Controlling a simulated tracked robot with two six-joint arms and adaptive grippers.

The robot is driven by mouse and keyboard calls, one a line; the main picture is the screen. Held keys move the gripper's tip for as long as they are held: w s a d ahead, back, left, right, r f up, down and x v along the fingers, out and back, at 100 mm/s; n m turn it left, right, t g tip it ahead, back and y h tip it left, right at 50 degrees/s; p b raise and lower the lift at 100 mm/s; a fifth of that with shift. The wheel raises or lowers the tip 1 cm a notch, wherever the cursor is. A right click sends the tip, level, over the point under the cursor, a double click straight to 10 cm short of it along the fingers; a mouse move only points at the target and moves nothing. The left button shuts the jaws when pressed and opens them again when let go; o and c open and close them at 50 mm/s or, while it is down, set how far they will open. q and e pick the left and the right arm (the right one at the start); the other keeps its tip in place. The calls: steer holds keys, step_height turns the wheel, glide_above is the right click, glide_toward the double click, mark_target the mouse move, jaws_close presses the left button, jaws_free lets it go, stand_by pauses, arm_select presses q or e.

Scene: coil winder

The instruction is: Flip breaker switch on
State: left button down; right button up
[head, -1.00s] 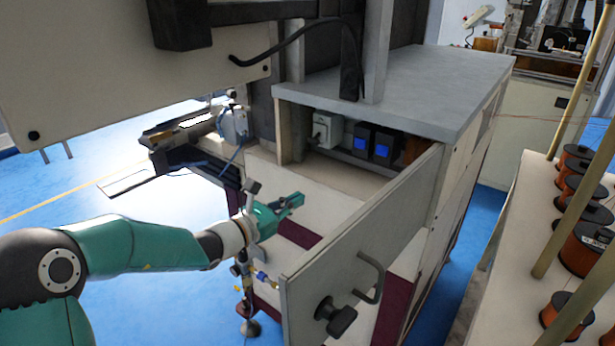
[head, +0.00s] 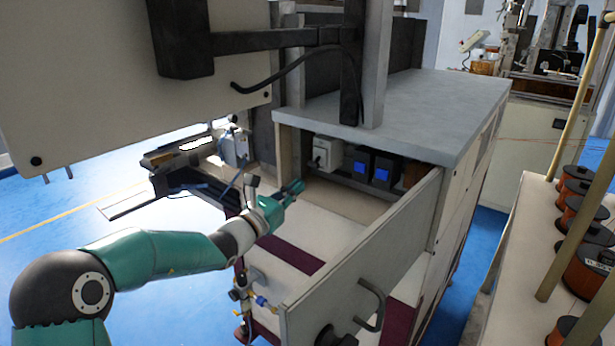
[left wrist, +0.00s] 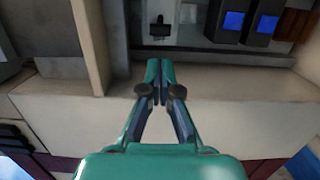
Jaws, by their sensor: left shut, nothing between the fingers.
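The breaker is a pale grey box (head: 324,153) inside the open cabinet bay, at the left end of a row of devices. Its dark switch lever (left wrist: 159,27) shows at the top of the left wrist view, on the box's light front (left wrist: 162,12). My left gripper (head: 297,188) is shut and empty, in front of the bay and a little below the breaker. In the left wrist view its fingertips (left wrist: 160,68) point toward the lever and are apart from it. Whether the lever is up or down is hard to tell. My right gripper is not in view.
Two black units with blue faces (head: 383,170) stand right of the breaker. The open cabinet door (head: 365,262) juts toward me with its handle. A cabinet side wall (left wrist: 91,45) borders the bay on the left. Spools (head: 579,218) stand on a bench at right.

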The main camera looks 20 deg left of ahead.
arm_select(q)
steer(key=x, duration=0.5)
steer(key=shift+p, duration=0.4)
